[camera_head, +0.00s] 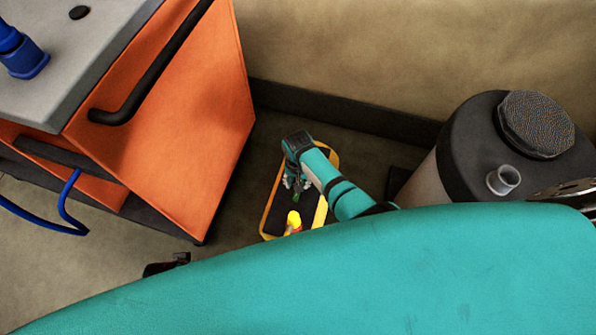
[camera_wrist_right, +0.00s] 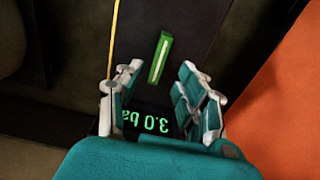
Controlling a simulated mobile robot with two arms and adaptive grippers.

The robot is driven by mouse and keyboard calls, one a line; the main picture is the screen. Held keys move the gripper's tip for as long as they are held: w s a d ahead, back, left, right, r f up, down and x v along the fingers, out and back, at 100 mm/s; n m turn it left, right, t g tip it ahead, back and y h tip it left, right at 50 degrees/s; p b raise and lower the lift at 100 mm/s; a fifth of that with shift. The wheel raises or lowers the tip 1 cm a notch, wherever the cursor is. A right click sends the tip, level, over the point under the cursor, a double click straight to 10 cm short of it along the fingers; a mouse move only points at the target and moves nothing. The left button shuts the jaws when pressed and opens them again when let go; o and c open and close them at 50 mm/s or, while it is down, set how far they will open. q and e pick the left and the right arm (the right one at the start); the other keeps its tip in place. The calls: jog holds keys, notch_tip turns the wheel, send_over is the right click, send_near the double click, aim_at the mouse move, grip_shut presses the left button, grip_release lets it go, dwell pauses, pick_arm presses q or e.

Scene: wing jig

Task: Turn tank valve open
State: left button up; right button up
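My right gripper (camera_head: 296,184) reaches down over a yellow-edged dark platform (camera_head: 265,222) on the floor. In the right wrist view its fingers (camera_wrist_right: 161,72) are spread apart with nothing between them. A green bar with a pale stripe (camera_wrist_right: 159,56), possibly the valve handle, lies just beyond and between the fingertips, apart from them. A dark display with green digits reading "3.0 ba" (camera_wrist_right: 148,121), upside down, shows between the fingers. A yellow and red part (camera_head: 293,220) stands near the gripper in the head view. My left gripper is not clearly in view.
An orange cabinet (camera_head: 190,120) with a black handle and grey top stands at the left. A black-topped drum (camera_head: 470,130) with a grey spout stands at the right. The back wall (camera_head: 380,50) is behind. My large teal body part hides the lower foreground.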

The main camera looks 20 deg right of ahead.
notch_tip(320, 180, up, 7)
jog(key=shift+f, duration=0.2)
jog(key=shift+s+f, duration=0.1)
dwell(0.5)
